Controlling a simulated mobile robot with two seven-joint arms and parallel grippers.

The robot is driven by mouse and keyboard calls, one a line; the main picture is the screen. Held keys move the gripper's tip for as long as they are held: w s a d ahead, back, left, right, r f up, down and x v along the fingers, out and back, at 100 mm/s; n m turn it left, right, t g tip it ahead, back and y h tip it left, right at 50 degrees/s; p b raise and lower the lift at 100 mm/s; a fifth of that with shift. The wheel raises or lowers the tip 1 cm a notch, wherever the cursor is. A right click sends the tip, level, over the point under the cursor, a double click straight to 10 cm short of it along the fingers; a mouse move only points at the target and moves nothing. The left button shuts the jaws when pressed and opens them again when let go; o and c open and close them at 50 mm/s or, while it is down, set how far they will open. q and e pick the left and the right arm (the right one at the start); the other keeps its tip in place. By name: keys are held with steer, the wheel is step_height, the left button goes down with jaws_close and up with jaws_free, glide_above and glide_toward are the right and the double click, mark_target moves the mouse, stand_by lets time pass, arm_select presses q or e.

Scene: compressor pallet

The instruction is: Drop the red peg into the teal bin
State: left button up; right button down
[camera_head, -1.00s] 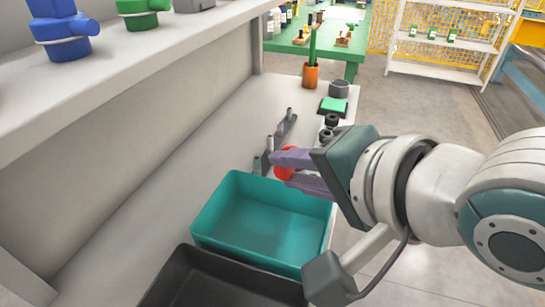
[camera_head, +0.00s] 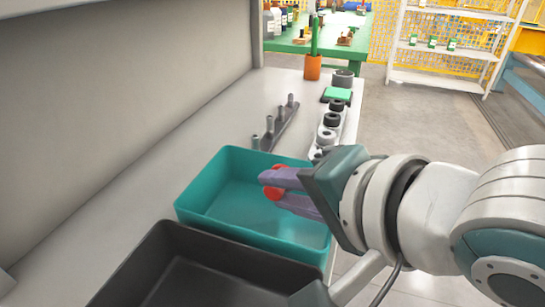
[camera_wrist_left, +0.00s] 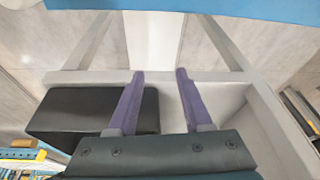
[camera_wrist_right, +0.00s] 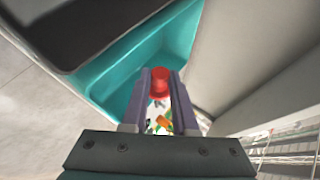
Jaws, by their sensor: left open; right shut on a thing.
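The red peg (camera_head: 273,189) is held between the purple fingers of my right gripper (camera_head: 276,186), which is shut on it. In the head view the peg appears over the far right part of the teal bin (camera_head: 205,182). The right wrist view also shows the red peg (camera_wrist_right: 160,82) at the fingertips, with the teal bin (camera_wrist_right: 118,70) behind it. The fingers hide part of the peg. The teal bin's visible floor looks empty. My left gripper (camera_wrist_left: 160,75) shows only in the left wrist view, open with nothing between its fingers.
A black bin (camera_head: 145,262) stands directly in front of the teal bin. Behind are a grey bar with several upright pegs (camera_head: 274,128), a holder with black rings (camera_head: 331,121), a green block (camera_head: 337,95) and an orange cup (camera_head: 312,67). A grey wall panel borders the left.

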steer(key=c, duration=0.6)
jaws_free()
steer(key=s+d+r+n+g+h+p, duration=0.65)
steer(key=s+d+r+n+p, duration=0.25)
steer(key=s+d+r+p, duration=1.05)
step_height(320, 180, up, 33)
steer(key=a+p, duration=0.1)
steer(key=p, duration=3.7)
steer(key=shift+s+a+n+t, duration=0.25)
steer(key=shift+a+n+t, duration=0.1)
steer(key=shift+t, duration=0.1)
